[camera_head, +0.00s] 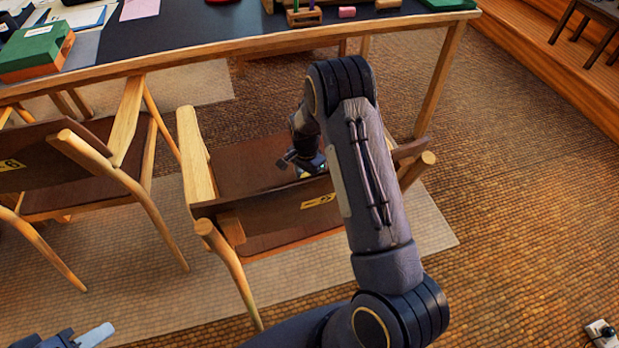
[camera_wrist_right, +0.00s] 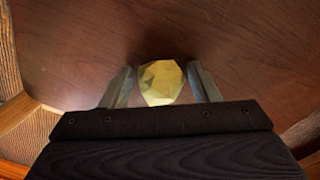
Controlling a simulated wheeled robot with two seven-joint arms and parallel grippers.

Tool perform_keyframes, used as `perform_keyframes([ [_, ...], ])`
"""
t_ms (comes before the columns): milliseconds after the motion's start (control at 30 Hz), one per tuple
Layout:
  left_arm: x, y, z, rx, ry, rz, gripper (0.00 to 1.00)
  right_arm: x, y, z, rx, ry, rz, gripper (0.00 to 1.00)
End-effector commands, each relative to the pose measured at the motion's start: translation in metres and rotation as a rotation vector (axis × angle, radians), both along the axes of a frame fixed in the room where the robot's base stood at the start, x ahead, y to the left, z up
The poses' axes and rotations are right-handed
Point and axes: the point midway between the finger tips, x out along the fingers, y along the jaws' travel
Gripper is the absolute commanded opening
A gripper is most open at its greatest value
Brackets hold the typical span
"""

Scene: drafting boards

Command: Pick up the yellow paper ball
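The yellow paper ball (camera_wrist_right: 162,83), faceted and crumpled, sits on the brown chair seat (camera_wrist_right: 230,30) in the right wrist view. My right gripper (camera_wrist_right: 161,72) is open around it, one finger on each side, with narrow gaps seeming to show between fingers and ball. In the head view my right gripper (camera_head: 305,163) is low over the seat of the middle chair (camera_head: 240,165), partly hidden by the chair's backrest. The ball cannot be made out clearly there. Part of my left gripper (camera_head: 80,338) shows at the bottom left edge, away from the chair.
The chair's wooden armrests (camera_head: 197,155) and backrest (camera_head: 270,212) stand close around my right arm. A second chair (camera_head: 85,160) is on the left. A black-topped table (camera_head: 190,27) is behind, bearing a green box (camera_head: 35,45). The carpet at the right (camera_head: 520,200) is mostly clear.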

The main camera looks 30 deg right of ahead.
Motion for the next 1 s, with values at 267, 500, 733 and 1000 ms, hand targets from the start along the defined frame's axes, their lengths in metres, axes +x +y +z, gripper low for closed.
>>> perform_keyframes([
  [267, 0.000, 0.000, 0.000, 0.000, 0.000, 0.000, 0.36, 0.000, 0.000, 0.000, 0.000, 0.000, 0.000, 0.18],
  [500, 0.000, 0.000, 0.000, 0.000, 0.000, 0.000, 0.36, 0.000, 0.000, 0.000, 0.000, 0.000, 0.000, 0.17],
  [733, 0.000, 0.000, 0.003, 0.000, 0.000, 0.000, 0.36, 0.001, 0.000, 0.010, 0.000, -0.002, 0.000, 0.17],
  [1000, 0.000, 0.000, 0.015, 0.000, 0.000, 0.000, 0.36, 0.003, 0.017, 0.053, 0.001, -0.003, 0.005, 0.17],
])
